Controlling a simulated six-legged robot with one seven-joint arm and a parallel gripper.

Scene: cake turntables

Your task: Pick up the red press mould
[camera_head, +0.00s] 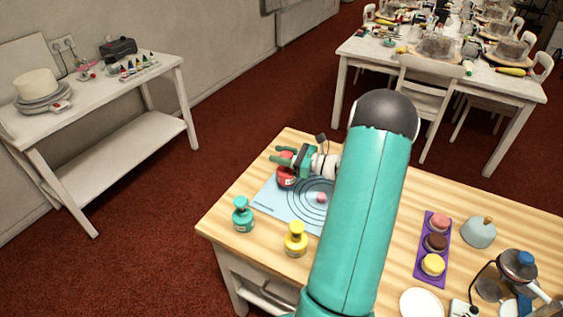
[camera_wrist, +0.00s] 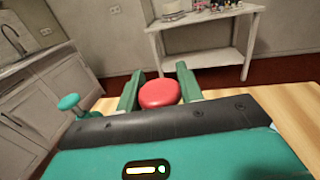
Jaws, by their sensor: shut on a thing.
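The red press mould (camera_head: 287,178) is upright at the back left of the wooden table, over the edge of the blue mat (camera_head: 270,196). My gripper (camera_head: 283,156) is shut on it, near its top. In the wrist view the mould's round red top (camera_wrist: 160,93) sits between the two green fingers of my gripper (camera_wrist: 158,90). I cannot tell whether its base touches the mat. My arm hides part of the mat.
A teal press mould (camera_head: 243,215) and a yellow press mould (camera_head: 296,240) stand in front of it. A purple tray (camera_head: 419,268) with small round cakes lies to the right of my arm. A white side table (camera_head: 100,100) stands by the wall.

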